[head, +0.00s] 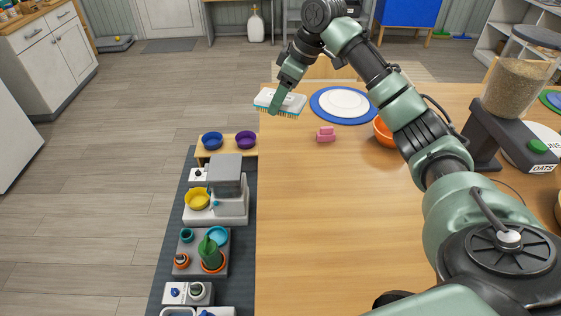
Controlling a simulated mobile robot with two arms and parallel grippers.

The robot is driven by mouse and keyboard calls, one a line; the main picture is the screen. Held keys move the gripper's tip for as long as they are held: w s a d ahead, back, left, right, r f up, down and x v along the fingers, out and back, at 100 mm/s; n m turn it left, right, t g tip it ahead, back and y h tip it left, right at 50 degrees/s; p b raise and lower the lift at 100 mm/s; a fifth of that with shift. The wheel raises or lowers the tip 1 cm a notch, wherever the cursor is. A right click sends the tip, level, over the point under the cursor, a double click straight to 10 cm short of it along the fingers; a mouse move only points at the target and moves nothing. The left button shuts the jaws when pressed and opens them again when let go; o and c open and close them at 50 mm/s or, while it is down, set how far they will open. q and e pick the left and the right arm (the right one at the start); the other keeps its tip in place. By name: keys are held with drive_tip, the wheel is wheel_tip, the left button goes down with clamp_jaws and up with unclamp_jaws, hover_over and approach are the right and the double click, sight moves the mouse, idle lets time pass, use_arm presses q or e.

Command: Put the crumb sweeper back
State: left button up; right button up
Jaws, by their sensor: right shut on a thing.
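The crumb sweeper (294,103), a white block with teal and yellow bristles underneath, is at the far left edge of the wooden table. My right gripper (277,103) is shut on it, with the green fingers covering part of its top. The bristles point down; I cannot tell whether they touch the table. My left gripper is not in view.
A pink object (326,134) sits close to the sweeper. A blue mat (317,105) with a white plate (343,102), an orange bowl (383,132) and an oats dispenser (515,90) stand rightward. Pet bowls and feeders line the lower left. The table's (330,220) middle is clear.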

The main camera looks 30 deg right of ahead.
drive_tip(key=p, duration=0.3)
hover_over(276, 161)
drive_tip(key=s, duration=0.1)
drive_tip(key=f, duration=0.9)
drive_tip(key=d+f, duration=0.1)
drive_tip(key=f, duration=0.4)
drive_tip(key=shift+s+f, duration=0.2)
drive_tip(key=shift+f, duration=0.15)
wheel_tip(276, 161, down, 4)
drive_tip(key=shift+r, duration=0.1)
drive_tip(key=shift+f, duration=0.65)
drive_tip(key=o, duration=1.2)
drive_tip(key=shift+f, duration=0.1)
